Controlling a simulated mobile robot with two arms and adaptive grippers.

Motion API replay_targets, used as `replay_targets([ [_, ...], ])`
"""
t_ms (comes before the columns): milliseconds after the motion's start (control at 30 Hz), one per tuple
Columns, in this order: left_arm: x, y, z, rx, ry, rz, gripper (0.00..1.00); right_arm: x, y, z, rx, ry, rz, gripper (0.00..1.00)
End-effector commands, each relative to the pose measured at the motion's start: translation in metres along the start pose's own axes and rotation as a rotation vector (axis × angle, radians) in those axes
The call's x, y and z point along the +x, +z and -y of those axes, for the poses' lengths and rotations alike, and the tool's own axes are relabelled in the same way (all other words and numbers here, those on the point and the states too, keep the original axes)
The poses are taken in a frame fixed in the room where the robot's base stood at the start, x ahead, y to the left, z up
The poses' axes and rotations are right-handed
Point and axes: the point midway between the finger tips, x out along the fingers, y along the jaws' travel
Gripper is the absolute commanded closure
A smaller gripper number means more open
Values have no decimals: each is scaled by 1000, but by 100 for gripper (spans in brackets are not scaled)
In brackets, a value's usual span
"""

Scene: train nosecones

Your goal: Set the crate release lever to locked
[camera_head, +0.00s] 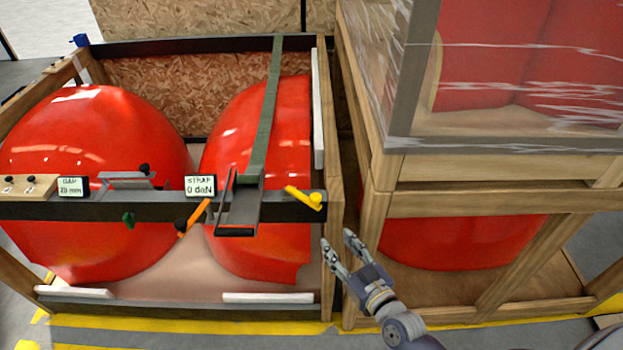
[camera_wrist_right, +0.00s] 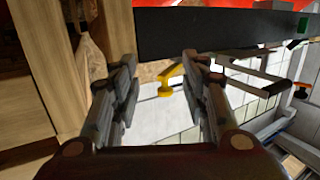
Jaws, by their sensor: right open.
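A yellow lever (camera_head: 303,197) sits at the right end of the black front beam of the left crate. My left gripper is not in view.
The black beam (camera_head: 100,211) also carries a green strap (camera_head: 268,115) with its ratchet, an orange handle (camera_head: 194,217), and displays reading 20 mm and 0 daN. Red nosecones (camera_head: 95,170) fill the left crate. A wrapped wooden crate (camera_head: 450,205) stands close at right.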

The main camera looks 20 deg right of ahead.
Motion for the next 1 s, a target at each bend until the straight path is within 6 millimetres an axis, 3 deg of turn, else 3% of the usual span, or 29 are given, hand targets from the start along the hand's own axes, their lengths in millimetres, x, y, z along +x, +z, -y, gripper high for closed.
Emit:
replay_targets([
  [33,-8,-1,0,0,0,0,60,-1,-30,1,3,-3,-43,58],
  [100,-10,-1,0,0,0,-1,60,-2,-52,2,6,-4,-83,58],
  [200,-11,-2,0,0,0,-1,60,-2,-68,3,10,-4,-113,58],
  [367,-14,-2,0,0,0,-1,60,10,-72,2,10,-3,-119,58],
  [800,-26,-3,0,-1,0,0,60,82,-80,3,9,-4,-118,58],
  [1000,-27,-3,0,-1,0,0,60,100,-81,3,10,-5,-117,58],
])
